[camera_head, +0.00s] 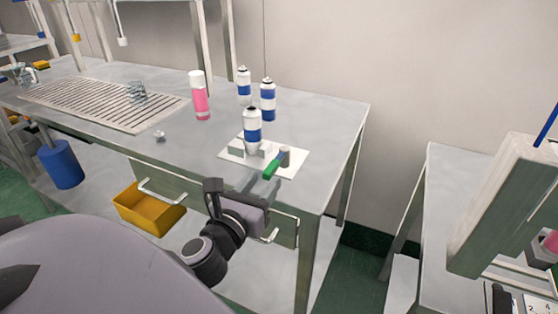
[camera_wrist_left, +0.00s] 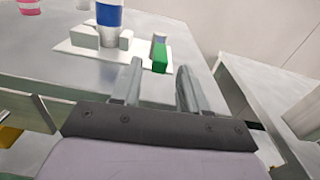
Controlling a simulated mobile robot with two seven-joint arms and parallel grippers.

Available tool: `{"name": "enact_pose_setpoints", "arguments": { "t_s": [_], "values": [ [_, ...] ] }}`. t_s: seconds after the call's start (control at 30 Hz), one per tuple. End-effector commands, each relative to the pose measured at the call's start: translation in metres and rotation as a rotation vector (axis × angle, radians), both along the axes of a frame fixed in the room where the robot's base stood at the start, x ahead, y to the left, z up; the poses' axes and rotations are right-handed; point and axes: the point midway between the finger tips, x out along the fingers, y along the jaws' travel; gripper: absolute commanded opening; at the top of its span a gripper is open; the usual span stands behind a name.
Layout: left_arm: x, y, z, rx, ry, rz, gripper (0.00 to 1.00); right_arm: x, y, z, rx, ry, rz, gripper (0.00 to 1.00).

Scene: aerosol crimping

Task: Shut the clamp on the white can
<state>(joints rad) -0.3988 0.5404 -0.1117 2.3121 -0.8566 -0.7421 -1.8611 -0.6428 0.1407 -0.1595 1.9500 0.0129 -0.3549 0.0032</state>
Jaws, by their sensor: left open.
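The white can (camera_head: 252,119) with a blue band and dark top stands upright in the clamp on a white base plate (camera_head: 231,157). The clamp's green handle (camera_head: 271,168) points toward the table's front edge. In the left wrist view the can (camera_wrist_left: 109,16) is cut off at the top, with pale clamp blocks (camera_wrist_left: 84,37) beside it and the green handle (camera_wrist_left: 159,58) to its right. My left gripper (camera_head: 254,185) is open and empty, just short of the handle, apart from it. Its fingers also show in the left wrist view (camera_wrist_left: 160,80). My right gripper is not in view.
Two more blue-banded cans (camera_head: 267,99) and a pink-and-white can (camera_head: 201,97) stand behind on the grey table (camera_head: 310,115). A slatted grate (camera_head: 80,103) lies at left. A yellow bin (camera_head: 150,208) sits below the table edge. A second table (camera_head: 440,190) is at right.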

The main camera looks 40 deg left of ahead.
Motion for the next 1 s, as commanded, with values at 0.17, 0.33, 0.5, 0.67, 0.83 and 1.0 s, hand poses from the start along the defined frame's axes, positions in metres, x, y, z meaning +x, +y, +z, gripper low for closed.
{"name": "enact_pose_setpoints", "arguments": {
  "t_s": [0.17, 0.33, 0.5, 0.67, 0.83, 1.0],
  "values": [
    [0.004, 0.003, 0.006, 0.053, -0.005, 0.006, 0.44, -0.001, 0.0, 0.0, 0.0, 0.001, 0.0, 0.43],
    [0.021, 0.007, 0.007, 0.052, -0.006, 0.006, 0.44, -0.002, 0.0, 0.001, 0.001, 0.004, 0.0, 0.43],
    [0.042, 0.013, 0.006, 0.05, -0.005, 0.007, 0.44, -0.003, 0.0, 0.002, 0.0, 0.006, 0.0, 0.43],
    [0.059, 0.018, 0.005, 0.048, -0.004, 0.005, 0.44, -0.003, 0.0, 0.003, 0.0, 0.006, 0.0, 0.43],
    [0.067, 0.02, 0.005, 0.048, -0.003, 0.005, 0.44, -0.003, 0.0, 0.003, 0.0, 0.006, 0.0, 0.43],
    [0.069, 0.02, 0.004, 0.047, -0.002, 0.004, 0.44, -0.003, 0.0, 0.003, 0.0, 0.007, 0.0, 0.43]
  ]
}}
